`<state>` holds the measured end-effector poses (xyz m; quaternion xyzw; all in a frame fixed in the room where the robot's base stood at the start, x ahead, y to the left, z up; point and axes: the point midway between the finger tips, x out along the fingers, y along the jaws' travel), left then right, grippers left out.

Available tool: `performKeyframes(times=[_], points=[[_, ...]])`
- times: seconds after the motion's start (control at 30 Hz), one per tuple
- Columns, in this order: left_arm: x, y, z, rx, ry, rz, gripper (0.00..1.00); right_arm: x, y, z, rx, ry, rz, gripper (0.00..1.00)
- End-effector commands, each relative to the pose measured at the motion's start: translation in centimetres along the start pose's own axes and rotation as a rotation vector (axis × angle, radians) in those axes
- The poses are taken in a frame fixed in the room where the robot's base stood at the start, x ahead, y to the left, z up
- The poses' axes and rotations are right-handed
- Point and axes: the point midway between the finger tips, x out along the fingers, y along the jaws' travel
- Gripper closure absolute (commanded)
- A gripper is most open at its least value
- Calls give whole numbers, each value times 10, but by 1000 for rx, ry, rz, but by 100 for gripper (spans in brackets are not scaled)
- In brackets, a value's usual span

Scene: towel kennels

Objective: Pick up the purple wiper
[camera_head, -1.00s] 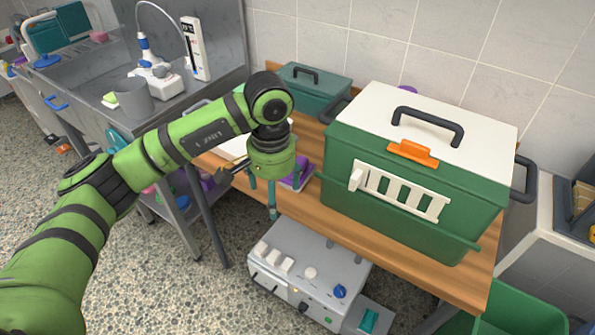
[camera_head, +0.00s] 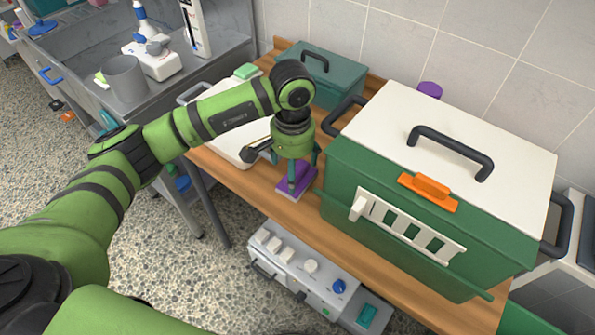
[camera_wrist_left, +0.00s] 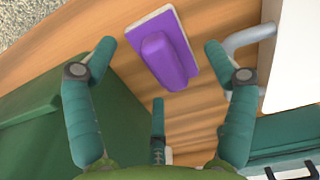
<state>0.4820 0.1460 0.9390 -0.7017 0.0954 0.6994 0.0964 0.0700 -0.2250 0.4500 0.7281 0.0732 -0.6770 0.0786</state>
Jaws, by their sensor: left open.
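The purple wiper (camera_head: 290,191), a purple block on a flat pale-edged pad, lies on the wooden bench to the left of the large green kennel. In the left wrist view the wiper (camera_wrist_left: 168,57) shows whole, slightly tilted in the picture. My left gripper (camera_head: 301,180) is just above the wiper, pointing down, and partly covers it in the head view. In the left wrist view its teal fingers (camera_wrist_left: 160,50) are spread wide to either side of the wiper, with nothing between them in their grip. My right gripper is not in view.
The green kennel (camera_head: 375,225) with white lid stands close on the right. A white tray (camera_head: 225,143) lies left of the gripper, and a smaller teal box (camera_head: 335,78) stands behind. A grey device (camera_head: 300,262) sits below the bench front. A purple cylinder (camera_head: 430,89) stands behind the kennel.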

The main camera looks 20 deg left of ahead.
Motion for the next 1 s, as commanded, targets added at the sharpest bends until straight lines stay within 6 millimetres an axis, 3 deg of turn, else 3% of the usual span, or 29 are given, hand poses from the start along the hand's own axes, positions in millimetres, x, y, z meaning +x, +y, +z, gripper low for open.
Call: performKeyframes(times=[0.03, 0.2, 0.47, 0.67, 0.7, 1.0], points=[[4, 1, 1, -2, -7, 2, 16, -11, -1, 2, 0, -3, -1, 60], [26, 1, 0, -1, -2, 1, 16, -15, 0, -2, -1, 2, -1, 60], [31, 0, 0, 1, 1, 1, 16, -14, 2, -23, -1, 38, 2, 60], [31, 0, 0, 0, 0, 0, 92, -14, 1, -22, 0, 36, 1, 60], [31, 0, 0, 0, 0, 0, 95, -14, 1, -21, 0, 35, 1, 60], [32, 0, 1, 0, -3, 0, 96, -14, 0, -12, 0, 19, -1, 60]])
